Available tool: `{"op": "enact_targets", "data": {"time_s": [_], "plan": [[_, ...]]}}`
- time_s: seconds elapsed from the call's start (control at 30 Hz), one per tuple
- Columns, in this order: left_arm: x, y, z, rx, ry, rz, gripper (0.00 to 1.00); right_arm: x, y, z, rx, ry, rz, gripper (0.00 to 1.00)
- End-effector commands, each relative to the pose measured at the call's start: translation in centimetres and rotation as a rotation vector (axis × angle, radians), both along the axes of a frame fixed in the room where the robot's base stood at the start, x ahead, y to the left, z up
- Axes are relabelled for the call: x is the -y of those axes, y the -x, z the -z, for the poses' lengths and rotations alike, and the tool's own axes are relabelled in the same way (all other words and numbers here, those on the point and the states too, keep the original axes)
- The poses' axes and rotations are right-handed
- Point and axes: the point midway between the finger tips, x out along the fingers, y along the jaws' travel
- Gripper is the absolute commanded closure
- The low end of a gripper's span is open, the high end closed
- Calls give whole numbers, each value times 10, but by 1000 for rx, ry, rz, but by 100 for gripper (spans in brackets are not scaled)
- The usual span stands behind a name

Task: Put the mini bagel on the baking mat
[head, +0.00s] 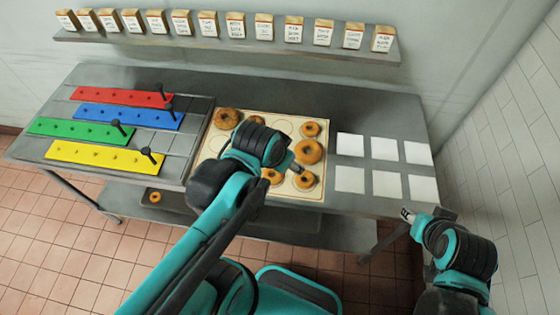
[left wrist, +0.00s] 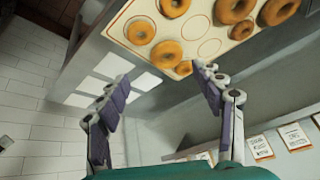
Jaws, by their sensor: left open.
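The cream baking mat (head: 288,194) lies on the metal table, with printed circles and several bagels of different sizes on it. A small bagel (head: 155,197) lies by itself on the lower shelf at the left; it looks like the mini bagel. My left gripper (head: 296,167) is over the mat, and my arm hides part of the mat and its bagels. In the left wrist view the gripper (left wrist: 161,73) is open with nothing between its fingers; the mat (left wrist: 210,48) and bagels lie beyond it. My right gripper (head: 407,214) is by the table's front right corner, its jaws too small to read.
Red, blue, green and yellow strips (head: 105,154) with dark knobs are at the table's left. Several white squares (head: 382,149) lie right of the mat. A wall shelf (head: 220,43) holds labelled bags above. The lower shelf (head: 340,232) is mostly bare under the tabletop.

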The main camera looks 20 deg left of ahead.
Motion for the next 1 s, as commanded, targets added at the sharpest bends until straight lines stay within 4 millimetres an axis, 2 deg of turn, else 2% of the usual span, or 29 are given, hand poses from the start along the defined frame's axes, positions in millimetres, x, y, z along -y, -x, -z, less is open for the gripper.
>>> {"op": "enact_targets", "data": {"time_s": [0.03, 0.2, 0.6, 0.73, 0.9, 1.0], "plan": [[-2, 8, 0, 32, 30, -58, 33, 0, 0, 0, 0, 0, 0, 60], [-6, 17, -2, 103, 107, -188, 33, 0, 0, 0, 0, 0, 0, 60], [-7, 18, 1, 116, 123, -212, 33, 0, 0, 3, 0, 0, 0, 60], [-7, 18, 19, 115, 122, -212, 33, 0, 0, 21, 0, 0, 0, 60], [-7, 18, 60, 115, 122, -212, 33, 0, 0, 61, 0, 0, 0, 60], [-7, 18, 75, 115, 121, -211, 33, 0, 0, 77, 0, 0, 0, 60]]}}
